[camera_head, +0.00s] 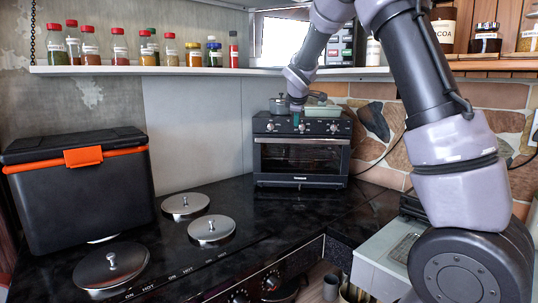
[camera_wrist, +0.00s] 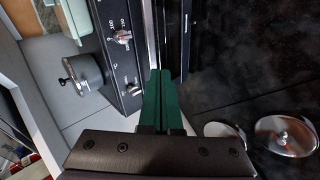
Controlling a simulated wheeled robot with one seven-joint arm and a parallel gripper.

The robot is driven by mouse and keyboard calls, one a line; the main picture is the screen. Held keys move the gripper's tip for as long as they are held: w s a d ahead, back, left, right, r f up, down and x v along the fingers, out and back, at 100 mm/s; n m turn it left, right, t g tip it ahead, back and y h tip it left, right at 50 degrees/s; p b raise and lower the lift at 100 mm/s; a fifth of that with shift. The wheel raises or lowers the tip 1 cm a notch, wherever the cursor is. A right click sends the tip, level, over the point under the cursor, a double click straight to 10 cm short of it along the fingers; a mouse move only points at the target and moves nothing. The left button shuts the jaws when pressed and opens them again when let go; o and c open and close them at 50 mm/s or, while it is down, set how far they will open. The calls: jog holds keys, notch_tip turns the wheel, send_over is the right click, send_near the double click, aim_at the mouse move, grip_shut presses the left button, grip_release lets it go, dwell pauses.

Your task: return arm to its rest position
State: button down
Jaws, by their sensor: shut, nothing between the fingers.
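My arm reaches across the right side of the head view, bent, with its end near the toaster oven (camera_head: 301,180). My gripper (camera_head: 297,118) is in front of the oven's upper front. In the wrist view my gripper (camera_wrist: 161,88) shows two green fingers pressed together with nothing between them. The oven's knob panel (camera_wrist: 113,45) is just beyond the fingertips in that view. I cannot tell whether the fingers touch the oven.
A small grey pot (camera_head: 279,105) and a pale green dish (camera_head: 322,111) stand on the oven. A shelf (camera_head: 200,70) with spice jars runs above. A black cooler (camera_head: 80,190) stands left. Lidded burners (camera_head: 212,229) lie on the dark counter (camera_head: 290,208).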

jog(key=s+d+r+m+g+y, duration=0.1)
jog(key=s+d+r+m, duration=0.15)
jog(key=s, duration=0.45)
jog(key=s+d+r+m, duration=0.2)
jog(key=s+d+m, duration=0.2)
jog(key=s, duration=0.2)
jog(key=s+d+r+m+g+y, duration=0.1)
jog(key=s+d+r+m, duration=0.2)
jog(key=s, duration=0.4)
jog(key=s+a+f+m+y, duration=0.1)
jog(key=s+m, duration=0.8)
jog(key=s, duration=1.4)
jog(key=shift+a+f, duration=0.45)
jog(key=shift+f, duration=0.3)
